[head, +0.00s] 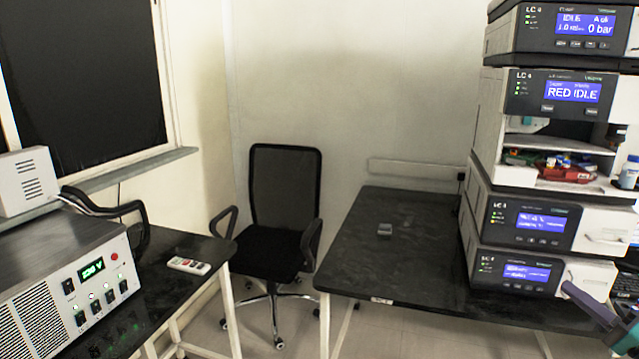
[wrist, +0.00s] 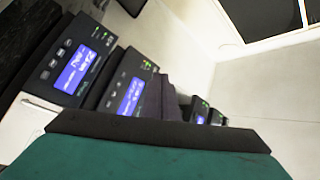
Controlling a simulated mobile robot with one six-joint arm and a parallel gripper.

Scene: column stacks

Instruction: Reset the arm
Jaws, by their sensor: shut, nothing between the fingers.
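My gripper (head: 588,302) shows at the lower right of the head view as a grey finger part with a teal body behind it. It is in front of the lowest LC unit of the column stack (head: 515,270), and I cannot tell whether it touches. It is shut and empty. In the wrist view the gripper (wrist: 165,130) fills the bottom as a black edge over a teal surface. Beyond it, the stack's units with lit blue displays (wrist: 132,97) appear tilted. The rest of my arm is mostly out of frame.
The stack stands on a dark table (head: 350,250) with a small grey object (head: 384,229) on it. A black chair (head: 285,200) stands between the tables. The middle table top is mostly clear.

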